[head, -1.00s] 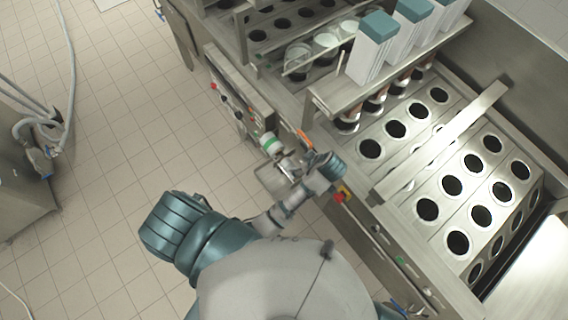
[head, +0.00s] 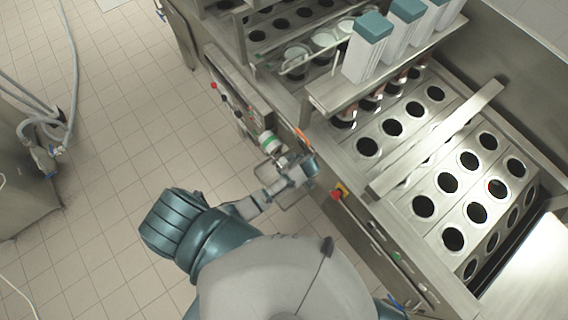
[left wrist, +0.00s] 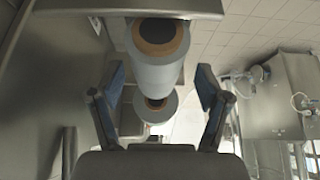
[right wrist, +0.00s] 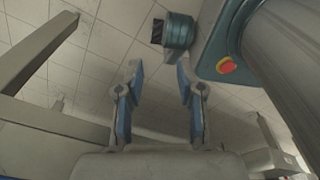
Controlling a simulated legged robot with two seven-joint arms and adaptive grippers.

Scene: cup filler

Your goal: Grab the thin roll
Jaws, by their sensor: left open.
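In the left wrist view, a pale roll with a brown core and dark centre (left wrist: 158,42) shows end-on at the top. A second, smaller-looking pale roll (left wrist: 155,108) shows below it, between my fingers; I cannot tell whether it is thinner or just farther away. My left gripper (left wrist: 160,75) is open, one blue finger on each side, with no clear contact on either roll. My right gripper (right wrist: 158,64) is open and empty.
The steel cup filler (head: 391,175) with rows of round holes fills the right side. A red and yellow emergency stop (head: 339,192) sits on its front edge near my left arm. White cartons with teal tops (head: 367,45) stand on a shelf. The tiled floor on the left is mostly clear.

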